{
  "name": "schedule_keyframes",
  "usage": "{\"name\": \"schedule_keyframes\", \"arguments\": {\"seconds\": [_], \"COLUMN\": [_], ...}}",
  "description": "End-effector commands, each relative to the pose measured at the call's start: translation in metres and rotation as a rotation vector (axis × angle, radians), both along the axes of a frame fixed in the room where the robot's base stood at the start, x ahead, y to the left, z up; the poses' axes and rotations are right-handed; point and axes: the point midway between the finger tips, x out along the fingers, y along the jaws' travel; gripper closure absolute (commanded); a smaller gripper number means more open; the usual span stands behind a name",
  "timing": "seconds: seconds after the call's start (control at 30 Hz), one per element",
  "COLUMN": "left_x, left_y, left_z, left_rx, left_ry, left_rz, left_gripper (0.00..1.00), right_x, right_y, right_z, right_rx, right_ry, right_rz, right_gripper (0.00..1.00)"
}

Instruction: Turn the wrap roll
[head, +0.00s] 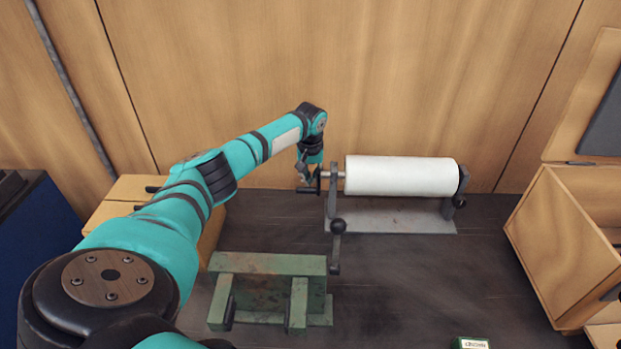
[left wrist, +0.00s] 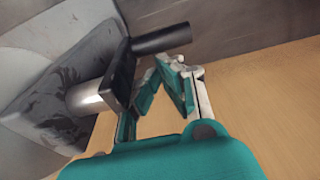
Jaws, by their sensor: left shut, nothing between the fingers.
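The white wrap roll (head: 400,176) lies level on an axle between two dark uprights on a metal base plate (head: 400,219). A dark crank with a handle (head: 308,191) is at the roll's left end. In the left wrist view the black handle (left wrist: 160,40) sticks out from the crank arm (left wrist: 119,78), and the pale axle (left wrist: 85,100) shows behind it. My left gripper (head: 304,176) is at the crank; its fingers (left wrist: 172,62) are shut and empty, close beside the handle. I cannot tell whether they touch it. My right gripper is not in view.
An open wooden box (head: 565,245) is on the right. A wooden block (head: 120,192) is behind my left arm. The dark bench right of the vise is mostly clear.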

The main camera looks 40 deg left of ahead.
Motion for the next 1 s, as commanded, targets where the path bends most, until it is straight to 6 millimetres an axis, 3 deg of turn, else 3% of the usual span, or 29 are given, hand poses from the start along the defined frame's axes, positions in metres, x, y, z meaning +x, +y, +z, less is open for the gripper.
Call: {"name": "schedule_keyframes", "arguments": {"seconds": [0.3, 0.5, 0.7, 1.0], "left_x": [-0.007, -0.011, -0.013, -0.013], "left_y": [-0.006, -0.009, -0.01, -0.01], "left_z": [0.067, 0.097, 0.106, 0.106], "left_rx": [0.001, 0.001, 0.001, 0.001], "left_ry": [-0.006, -0.003, -0.002, -0.002], "left_rz": [0.0, 0.002, 0.002, 0.002], "left_gripper": [1.0, 1.0, 1.0, 1.0], "right_x": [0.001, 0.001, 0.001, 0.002], "right_y": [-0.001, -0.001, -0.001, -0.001], "right_z": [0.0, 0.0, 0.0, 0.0], "right_rx": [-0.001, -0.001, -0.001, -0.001], "right_ry": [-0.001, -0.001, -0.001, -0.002], "right_rz": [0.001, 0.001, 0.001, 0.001], "right_gripper": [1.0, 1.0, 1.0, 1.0]}}
